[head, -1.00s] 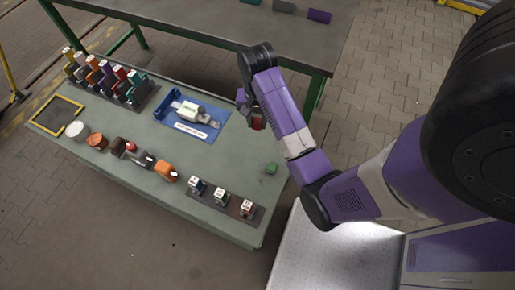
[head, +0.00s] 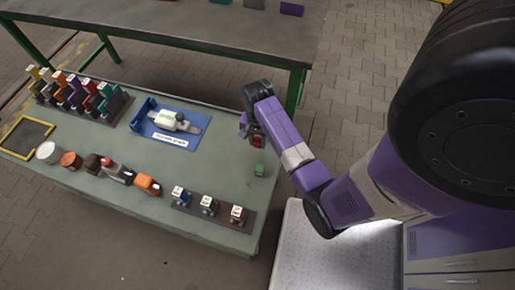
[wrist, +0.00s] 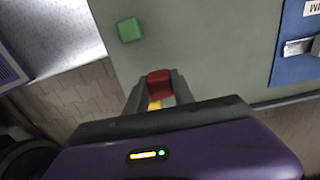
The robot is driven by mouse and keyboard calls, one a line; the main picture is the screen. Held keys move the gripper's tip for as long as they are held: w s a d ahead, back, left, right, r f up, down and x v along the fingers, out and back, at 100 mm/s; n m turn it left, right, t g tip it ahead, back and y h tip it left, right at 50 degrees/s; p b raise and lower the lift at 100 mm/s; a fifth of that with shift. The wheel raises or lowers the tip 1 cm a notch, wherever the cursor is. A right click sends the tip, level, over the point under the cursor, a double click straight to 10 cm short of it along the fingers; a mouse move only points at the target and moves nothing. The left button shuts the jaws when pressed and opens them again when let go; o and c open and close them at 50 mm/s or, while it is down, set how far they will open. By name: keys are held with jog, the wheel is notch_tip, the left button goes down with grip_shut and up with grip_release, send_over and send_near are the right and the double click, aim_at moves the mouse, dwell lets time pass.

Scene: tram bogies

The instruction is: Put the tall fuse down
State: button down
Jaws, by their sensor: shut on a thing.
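My gripper (head: 251,130) is shut on a red piece (head: 258,141), which I take to be the tall fuse. In the wrist view the red piece (wrist: 160,82) sits between the two grey fingers, with a bit of yellow below it. The rest of it is hidden by the gripper, so I cannot tell its full height. The gripper is at the right part of the green-grey table (head: 225,185), beyond a small green block (head: 259,170). I cannot tell whether the red piece touches the table.
A blue mat (head: 200,143) with a pale device lies left of my gripper. A rack of tall coloured pieces (head: 75,95) stands at the far left. A dark strip with three small blocks (head: 223,216) lies at the front right. Bare tabletop surrounds the green block (wrist: 130,30).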

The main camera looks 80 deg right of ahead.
jog(key=shift+f+b, duration=0.3)
jog(key=shift+f, duration=2.35)
jog(key=shift+f, duration=0.1)
jog(key=c, duration=1.1)
grip_release()
jog(key=shift+o, duration=0.2)
